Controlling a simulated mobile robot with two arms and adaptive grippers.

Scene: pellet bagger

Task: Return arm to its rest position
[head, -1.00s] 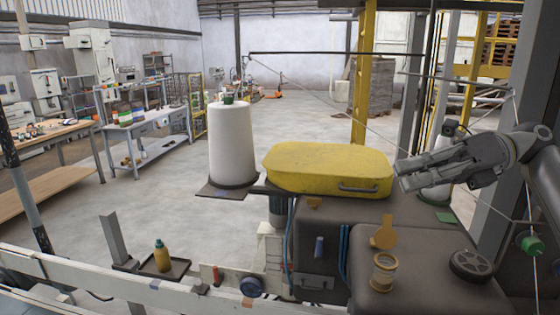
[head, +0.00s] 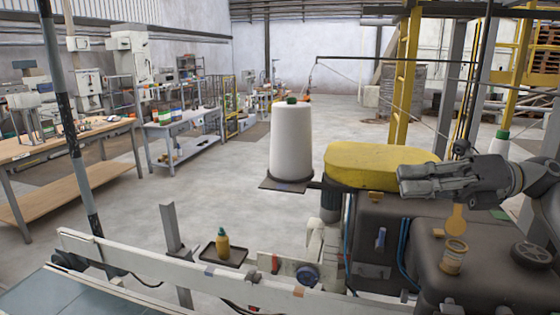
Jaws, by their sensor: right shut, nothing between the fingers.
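My right gripper (head: 412,180) comes in from the right edge. It is shut and empty, with its fingers pointing left. In the picture it overlaps the lower right part of the yellow cover (head: 375,162) on the dark machine (head: 385,215); I cannot tell how far in front of it the gripper is. My left gripper is not in view.
A white thread cone (head: 291,143) stands on a small plate left of the yellow cover. A yellow bottle (head: 222,244) stands on a small tray. A white rail (head: 190,271) crosses the front. A dark pole (head: 75,130) rises at left. Workbenches (head: 180,127) stand behind; open floor lies between.

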